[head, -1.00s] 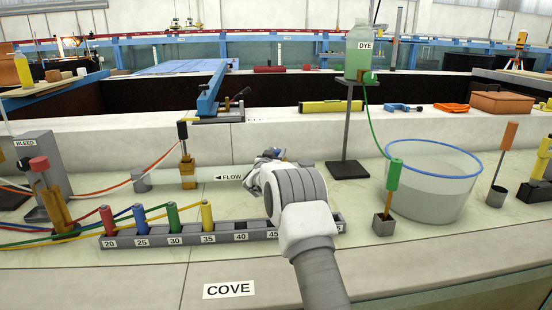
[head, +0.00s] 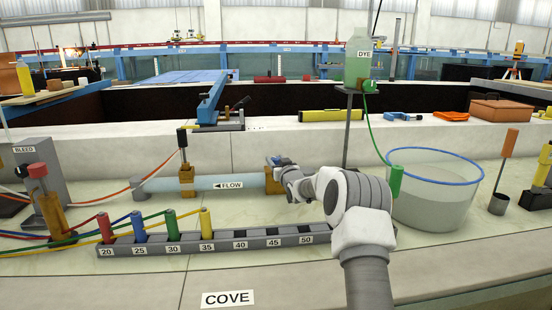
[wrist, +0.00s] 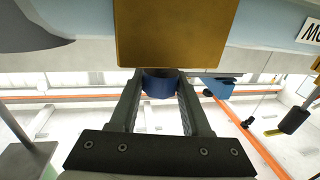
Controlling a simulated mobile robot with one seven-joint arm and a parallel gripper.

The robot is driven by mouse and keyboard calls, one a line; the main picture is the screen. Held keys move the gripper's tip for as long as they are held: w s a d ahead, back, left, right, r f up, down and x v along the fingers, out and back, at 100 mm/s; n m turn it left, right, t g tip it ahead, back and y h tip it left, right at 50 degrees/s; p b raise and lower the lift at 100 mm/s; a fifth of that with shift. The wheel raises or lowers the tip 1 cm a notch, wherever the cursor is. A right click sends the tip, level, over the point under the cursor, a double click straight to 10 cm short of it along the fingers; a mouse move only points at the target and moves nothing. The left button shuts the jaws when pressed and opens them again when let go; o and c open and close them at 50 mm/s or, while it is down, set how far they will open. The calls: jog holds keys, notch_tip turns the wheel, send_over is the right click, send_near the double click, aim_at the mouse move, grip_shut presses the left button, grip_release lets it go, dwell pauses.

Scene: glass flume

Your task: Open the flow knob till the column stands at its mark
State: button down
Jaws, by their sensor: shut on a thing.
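The flow pipe (head: 165,184), labelled FLOW with a left-pointing arrow, lies along the bench and looks light blue. A brass block (head: 273,182) stands at its right end; it fills the top middle of the wrist view (wrist: 177,32). A blue knob (wrist: 160,84) projects from the block. My gripper (head: 279,165) is at the block, and in the wrist view its two fingers (wrist: 159,98) are closed on the knob's sides. My gripper and arm partly hide the knob in the head view. I cannot make out a column's mark.
A numbered rack (head: 215,243) with several coloured plugs lies in front of the pipe. The dye bottle (head: 357,62) is behind, on a stand.

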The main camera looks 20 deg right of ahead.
jog(key=shift+d+r+n+g+y+p, duration=0.1)
jog(key=shift+n+g+y+p, duration=0.1)
jog(key=shift+n+y+p, duration=1)
jog(key=shift+r+n+g+y+p, duration=0.15)
jog(key=shift+n+y+p, duration=0.45)
jog(key=shift+y+p, duration=1.1)
jog(key=shift+f+n+g+y+p, duration=0.15)
jog(key=shift+n+g+y+p, duration=0.3)
jog(key=shift+n+y, duration=0.45)
jog(key=shift+y, duration=0.3)
jog(key=shift+n+g+y, duration=0.7)
jog(key=shift+y, duration=0.3)
jog(key=shift+c, duration=1.9)
grip_release()
